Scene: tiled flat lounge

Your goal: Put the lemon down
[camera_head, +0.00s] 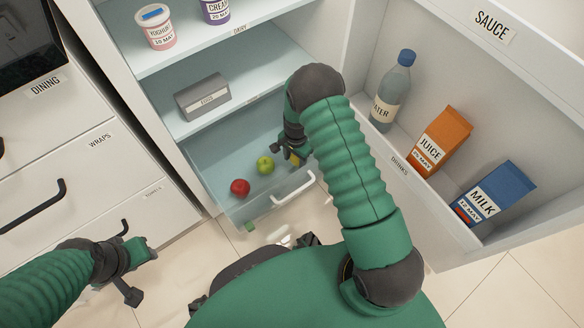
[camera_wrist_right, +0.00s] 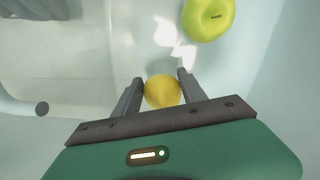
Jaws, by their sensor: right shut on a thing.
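The yellow lemon (camera_wrist_right: 162,92) sits between the two fingers of my right gripper (camera_wrist_right: 160,84) in the right wrist view. The fingers are shut on it. In the head view, my right gripper (camera_head: 293,156) is over the right part of the pulled-out fridge drawer (camera_head: 225,205); the lemon is mostly hidden there by the gripper. A green apple (camera_head: 265,165) and a red apple (camera_head: 240,187) lie in the drawer, left of the gripper. The green apple (camera_wrist_right: 208,17) also shows in the wrist view, apart from the lemon. My left gripper (camera_head: 142,270) is open and empty at the lower left, in front of the cabinet.
The fridge door (camera_head: 400,150) stands open on the right, holding a water bottle (camera_head: 391,92), a juice carton (camera_head: 440,140) and a milk carton (camera_head: 492,195). A grey egg box (camera_head: 203,97) stands on the shelf above the drawer. Cabinet drawers with dark handles (camera_head: 35,207) are at left.

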